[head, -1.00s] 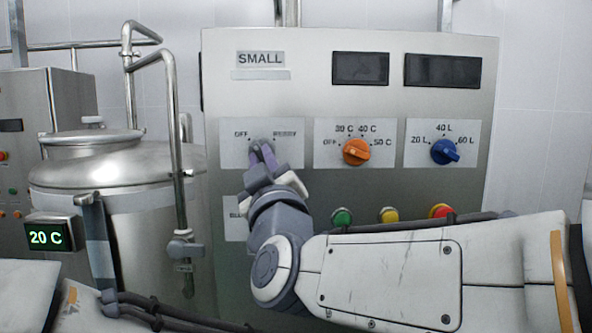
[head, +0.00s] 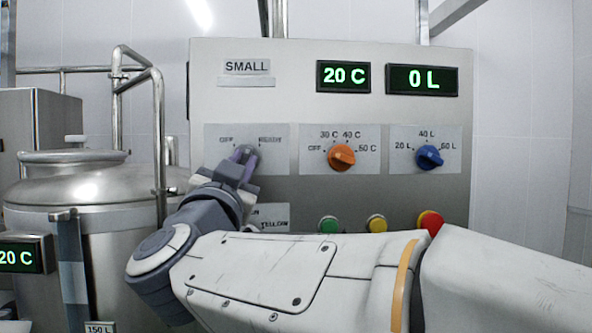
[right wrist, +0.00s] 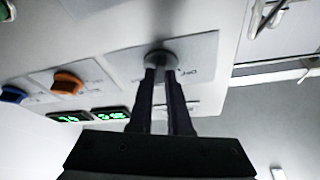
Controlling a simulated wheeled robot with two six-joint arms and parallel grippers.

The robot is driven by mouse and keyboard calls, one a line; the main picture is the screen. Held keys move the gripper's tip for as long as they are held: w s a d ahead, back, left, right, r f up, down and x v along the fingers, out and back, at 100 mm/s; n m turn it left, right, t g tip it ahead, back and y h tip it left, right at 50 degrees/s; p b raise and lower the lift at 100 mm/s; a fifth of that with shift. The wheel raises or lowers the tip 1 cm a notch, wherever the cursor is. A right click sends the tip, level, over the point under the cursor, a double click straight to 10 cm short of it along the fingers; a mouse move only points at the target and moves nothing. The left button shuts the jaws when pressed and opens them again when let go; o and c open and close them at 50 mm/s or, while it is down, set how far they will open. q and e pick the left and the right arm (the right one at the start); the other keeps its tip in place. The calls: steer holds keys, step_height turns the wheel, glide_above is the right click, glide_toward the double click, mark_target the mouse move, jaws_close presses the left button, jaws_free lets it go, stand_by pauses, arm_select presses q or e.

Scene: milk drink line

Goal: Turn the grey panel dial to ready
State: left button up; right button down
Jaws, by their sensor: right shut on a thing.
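The grey panel dial (head: 245,150) sits between the OFF and READY marks on the panel labelled SMALL, mostly covered by my gripper. In the right wrist view the round grey dial (right wrist: 161,59) shows at my fingertips. My right gripper (head: 243,158) is shut on it, with a finger on each side in the right wrist view (right wrist: 162,78). The exact way the dial points is hard to see behind the fingers. Two displays are lit green, the left reading 20 C (head: 343,76) and the right reading 0 L (head: 422,80). My left gripper is not in view.
To the right are an orange dial (head: 341,157) and a blue dial (head: 429,157). Below are green (head: 328,225), yellow (head: 377,224) and red (head: 430,222) buttons, close above my right arm. A steel tank (head: 90,185) with pipes stands at the left.

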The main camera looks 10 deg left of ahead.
steer(key=m+h, duration=0.1)
steer(key=m, duration=0.1)
steer(key=m+h, duration=0.1)
steer(key=m, duration=0.1)
steer(key=m+h, duration=0.1)
steer(key=m, duration=0.1)
steer(key=shift+a+g, duration=0.25)
steer(key=shift+g, duration=0.15)
steer(key=shift+m, duration=0.5)
steer(key=c, duration=0.9)
jaws_free()
steer(key=shift+o, duration=0.2)
steer(key=shift+s, duration=0.1)
